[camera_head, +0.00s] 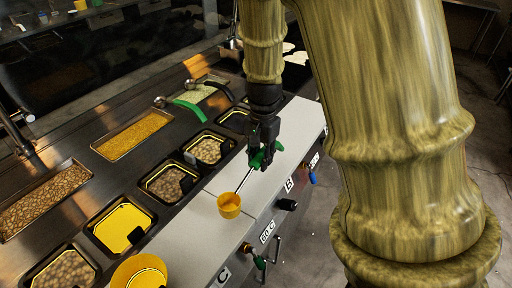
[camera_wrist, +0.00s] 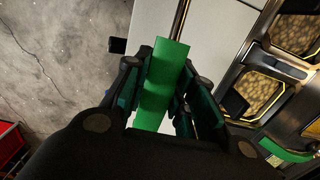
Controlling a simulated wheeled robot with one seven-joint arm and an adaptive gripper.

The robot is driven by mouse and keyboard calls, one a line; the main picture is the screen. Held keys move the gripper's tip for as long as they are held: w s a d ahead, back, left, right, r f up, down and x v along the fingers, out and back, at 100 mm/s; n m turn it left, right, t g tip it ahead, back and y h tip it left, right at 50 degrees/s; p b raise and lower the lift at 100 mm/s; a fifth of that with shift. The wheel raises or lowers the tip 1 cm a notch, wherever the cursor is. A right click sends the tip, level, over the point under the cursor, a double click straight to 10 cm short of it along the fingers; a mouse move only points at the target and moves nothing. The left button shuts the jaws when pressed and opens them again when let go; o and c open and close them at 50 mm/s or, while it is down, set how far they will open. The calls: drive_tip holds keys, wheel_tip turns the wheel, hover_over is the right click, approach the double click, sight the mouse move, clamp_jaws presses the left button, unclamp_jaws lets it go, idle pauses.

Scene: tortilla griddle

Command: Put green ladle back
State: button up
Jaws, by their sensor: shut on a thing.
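My gripper (camera_head: 263,152) is shut on the green handle of a ladle. The ladle (camera_head: 229,206) has a thin metal stem and a yellow cup that hangs down and left of my gripper, over the pale counter (camera_head: 205,229). In the wrist view, the flat green handle (camera_wrist: 164,84) lies between the fingers of my gripper (camera_wrist: 160,92), with the stem running up out of the picture. I cannot tell whether the cup touches the counter. Another green handle (camera_head: 188,106) lies near the back pans, and a green piece also shows in the wrist view (camera_wrist: 286,151).
Several square pans with yellow rims, such as the yellow pan (camera_head: 121,228), line the counter's left side. A long tray of yellow food (camera_head: 133,134) lies behind them. A yellow bowl (camera_head: 140,272) is at the front. Knobs and labels line the counter's right edge.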

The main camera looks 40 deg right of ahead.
drive_tip(key=w+d+f+p, duration=0.1)
drive_tip(key=w, duration=0.1)
drive_tip(key=w+d+f+p, duration=0.1)
drive_tip(key=w, duration=0.1)
drive_tip(key=w+d+f+p, duration=0.1)
drive_tip(key=w+d, duration=0.1)
drive_tip(key=shift+w+f, duration=0.35)
drive_tip(key=shift+w, duration=0.05)
drive_tip(key=shift+s+a+f, duration=0.1)
drive_tip(key=shift+f, duration=0.15)
drive_tip(key=o, duration=1)
wheel_tip(320, 180, up, 12)
drive_tip(key=b, duration=0.1)
drive_tip(key=shift+d+b, duration=0.25)
drive_tip(key=shift+b, duration=0.15)
